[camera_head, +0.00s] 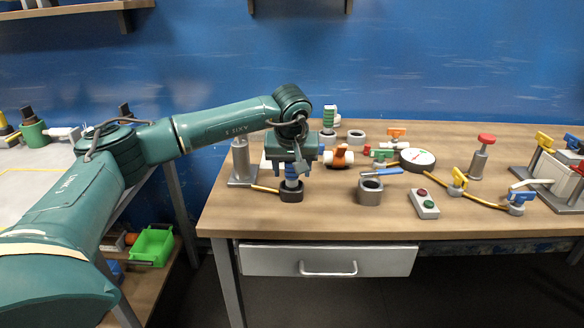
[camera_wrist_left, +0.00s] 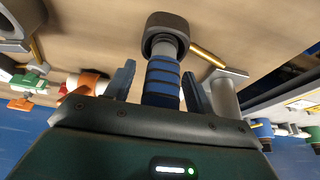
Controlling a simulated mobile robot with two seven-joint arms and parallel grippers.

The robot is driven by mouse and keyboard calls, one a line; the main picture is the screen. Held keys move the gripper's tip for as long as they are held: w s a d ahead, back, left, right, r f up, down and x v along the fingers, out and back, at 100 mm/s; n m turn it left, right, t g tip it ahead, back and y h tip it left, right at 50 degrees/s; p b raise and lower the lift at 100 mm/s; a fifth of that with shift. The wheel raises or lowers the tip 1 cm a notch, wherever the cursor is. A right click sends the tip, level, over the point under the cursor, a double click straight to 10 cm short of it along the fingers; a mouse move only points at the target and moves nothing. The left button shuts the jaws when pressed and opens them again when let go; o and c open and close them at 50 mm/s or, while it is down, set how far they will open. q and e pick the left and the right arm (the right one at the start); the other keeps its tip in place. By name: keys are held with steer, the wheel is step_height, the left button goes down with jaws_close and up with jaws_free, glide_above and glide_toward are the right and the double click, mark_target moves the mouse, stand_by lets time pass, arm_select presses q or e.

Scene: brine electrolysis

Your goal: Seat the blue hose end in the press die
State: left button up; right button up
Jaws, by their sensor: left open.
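The blue hose end (camera_head: 291,184) is a ribbed blue piece with a grey neck, standing upright in a dark round collar (camera_head: 292,195) on the table. In the left wrist view the hose end (camera_wrist_left: 162,82) lies between my fingers, its neck entering the dark collar (camera_wrist_left: 166,32). My left gripper (camera_head: 292,172) is right above it, open, fingers on both sides with gaps visible. A grey cup with a round hole (camera_head: 369,194) stands to the right. I cannot tell for sure which holder is the press die. My right gripper is not in view.
A grey post on a plate (camera_head: 241,165) stands close left of my gripper. An orange valve piece (camera_head: 341,157), a blue-handled tool (camera_head: 381,171), a button box (camera_head: 423,204) and a gauge (camera_head: 417,159) lie to the right. The table's front edge is clear.

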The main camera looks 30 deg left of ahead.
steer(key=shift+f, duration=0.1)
arm_select(q)
steer(key=shift+r, duration=0.2)
steer(key=v, duration=1.2)
steer(key=shift+s+r, duration=0.2)
steer(key=shift+r, duration=0.15)
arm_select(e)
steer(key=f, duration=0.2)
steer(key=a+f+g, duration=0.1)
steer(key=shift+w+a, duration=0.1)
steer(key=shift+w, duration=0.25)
